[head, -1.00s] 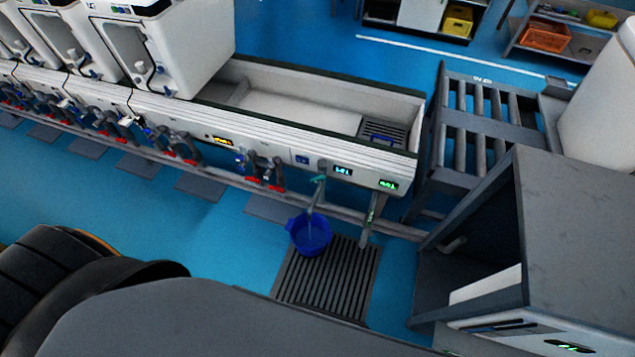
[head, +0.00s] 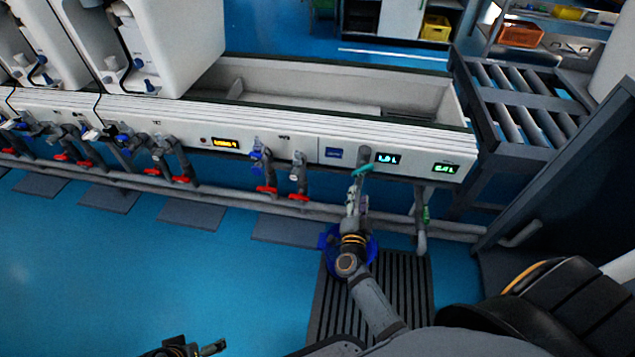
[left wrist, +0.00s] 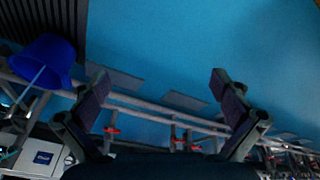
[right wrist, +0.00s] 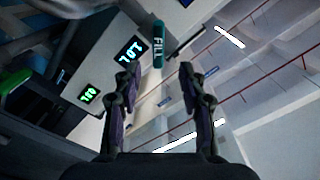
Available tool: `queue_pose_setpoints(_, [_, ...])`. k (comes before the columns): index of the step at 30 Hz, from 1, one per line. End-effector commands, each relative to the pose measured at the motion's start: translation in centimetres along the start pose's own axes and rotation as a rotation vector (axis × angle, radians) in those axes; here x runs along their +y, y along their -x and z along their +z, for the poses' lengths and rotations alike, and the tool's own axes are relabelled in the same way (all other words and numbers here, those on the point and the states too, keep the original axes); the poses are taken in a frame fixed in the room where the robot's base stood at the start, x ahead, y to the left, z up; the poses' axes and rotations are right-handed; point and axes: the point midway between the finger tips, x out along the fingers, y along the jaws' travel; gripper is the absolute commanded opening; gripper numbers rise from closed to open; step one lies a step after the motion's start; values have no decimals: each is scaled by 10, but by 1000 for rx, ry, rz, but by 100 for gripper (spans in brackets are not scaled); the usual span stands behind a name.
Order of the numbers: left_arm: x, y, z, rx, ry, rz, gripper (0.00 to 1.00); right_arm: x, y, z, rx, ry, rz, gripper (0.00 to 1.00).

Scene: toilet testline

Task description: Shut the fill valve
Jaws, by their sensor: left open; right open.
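The fill valve's teal handle (head: 364,168) sticks out from the front of the white bench, below the displays. In the right wrist view the handle (right wrist: 158,45), marked FILL, lies just beyond and between my fingertips. My right gripper (head: 352,197) is open, just below the handle; contact cannot be told. A blue bucket (head: 328,242) stands on the floor grate, mostly hidden by my right arm. In the left wrist view a thin pale line, like a water stream, meets the bucket (left wrist: 45,62). My left gripper (head: 200,349) is open and empty, low over the floor; its fingers (left wrist: 160,92) are spread.
A green-handled valve (head: 426,214) hangs on a pipe right of the fill valve. Several red-handled valves (head: 267,189) line the bench front at left. A roller conveyor (head: 520,105) stands at the right. The blue floor (head: 150,270) is clear at left.

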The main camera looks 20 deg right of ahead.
Motion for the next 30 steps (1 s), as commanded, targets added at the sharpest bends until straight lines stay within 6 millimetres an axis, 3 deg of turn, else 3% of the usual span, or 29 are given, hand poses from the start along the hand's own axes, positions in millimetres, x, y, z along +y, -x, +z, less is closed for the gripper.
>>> queue_pose_setpoints(5, [1, -1, 0, 9, 1, 3, 100, -2, -10, -1, 0, 1, -3, 42])
queue_pose_setpoints(18, [6, -25, 0, 115, 12, 31, 100, 0, -93, 1, -2, 3, -2, 42])
queue_pose_setpoints(30, [7, -27, -1, 139, 22, 44, 100, -2, -105, 0, -4, 3, -1, 42])
